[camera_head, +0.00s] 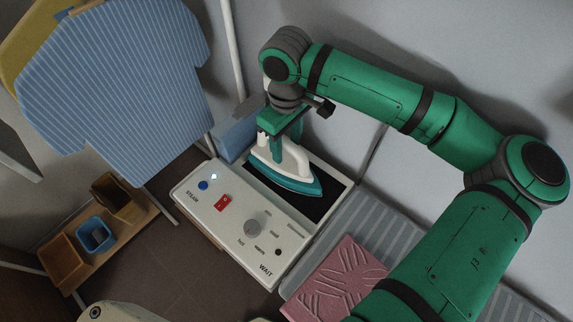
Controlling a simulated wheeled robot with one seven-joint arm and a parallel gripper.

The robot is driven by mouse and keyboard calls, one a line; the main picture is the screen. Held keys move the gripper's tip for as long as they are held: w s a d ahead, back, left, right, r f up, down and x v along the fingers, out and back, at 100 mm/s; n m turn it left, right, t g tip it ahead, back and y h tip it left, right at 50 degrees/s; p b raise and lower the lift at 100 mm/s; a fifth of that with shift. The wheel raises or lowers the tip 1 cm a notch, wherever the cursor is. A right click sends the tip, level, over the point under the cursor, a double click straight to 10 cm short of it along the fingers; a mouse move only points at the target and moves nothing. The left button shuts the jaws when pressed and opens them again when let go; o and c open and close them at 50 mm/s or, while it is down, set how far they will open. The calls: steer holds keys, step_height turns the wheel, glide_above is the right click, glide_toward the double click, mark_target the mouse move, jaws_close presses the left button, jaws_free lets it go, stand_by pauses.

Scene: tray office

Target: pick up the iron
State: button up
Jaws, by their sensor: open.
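The iron (292,179), teal and white with a pale handle, sits on the dark pad of a white control station (254,244). Its pointed tip faces the lower right of the picture. My gripper (279,135) is open and comes down from above at the rear and handle end of the iron. Parts of the gripper overlap the handle in this view, so I cannot tell whether the fingers are around it or touching it.
The station has a red switch (222,202), a blue button (203,185) and a grey knob (254,224). A pink folded cloth (334,278) lies on a grey ribbed surface (376,222). A striped blue shirt (118,85) hangs at the left, above small bins (66,262).

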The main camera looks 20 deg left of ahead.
steer(key=shift+w, duration=0.1)
jaws_close()
stand_by(0.3)
steer(key=shift+a, duration=0.1)
stand_by(0.3)
stand_by(0.5)
